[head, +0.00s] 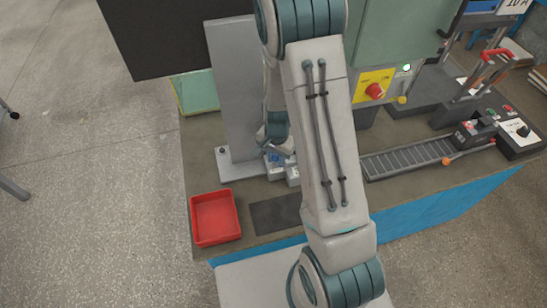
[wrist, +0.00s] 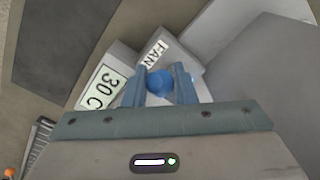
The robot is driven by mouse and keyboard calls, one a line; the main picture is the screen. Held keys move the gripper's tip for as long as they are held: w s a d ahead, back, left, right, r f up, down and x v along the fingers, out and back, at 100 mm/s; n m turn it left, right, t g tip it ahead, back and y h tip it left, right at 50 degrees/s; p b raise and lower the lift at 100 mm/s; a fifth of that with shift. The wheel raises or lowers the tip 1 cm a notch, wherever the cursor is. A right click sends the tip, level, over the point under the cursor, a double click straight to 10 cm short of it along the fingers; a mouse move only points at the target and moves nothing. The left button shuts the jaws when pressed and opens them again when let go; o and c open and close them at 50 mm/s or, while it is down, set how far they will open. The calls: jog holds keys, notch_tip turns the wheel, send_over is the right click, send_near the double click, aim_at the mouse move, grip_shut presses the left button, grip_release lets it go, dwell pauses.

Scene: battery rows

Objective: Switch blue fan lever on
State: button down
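The blue fan lever shows as a round blue knob (wrist: 158,83) in the wrist view, in front of a light grey box with a FAN label (wrist: 158,53). My gripper (wrist: 160,70) has its two blue fingers on either side of the knob. The knob nearly fills the gap, and I cannot tell whether the fingers press on it. The lever's stem and base are hidden. In the head view, the small grey control boxes (head: 292,176) stand by the foot of the grey post, partly hidden by my arm.
A grey upright post (head: 236,90) rises close by. A red tray (head: 214,218) and a dark mat (head: 272,214) lie at the table's front. A roller conveyor (head: 410,158) is to the right.

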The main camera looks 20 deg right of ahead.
jog(key=shift+s+f+t+b, duration=0.2)
jog(key=shift+f+t+b, duration=0.25)
jog(key=shift+b, duration=1.15)
jog(key=shift+s+r+t+b, duration=0.1)
jog(key=shift+s+t+b, duration=0.1)
jog(key=shift+t+b, duration=0.35)
jog(key=shift+r, duration=0.1)
jog(key=c, duration=1.5)
grip_release()
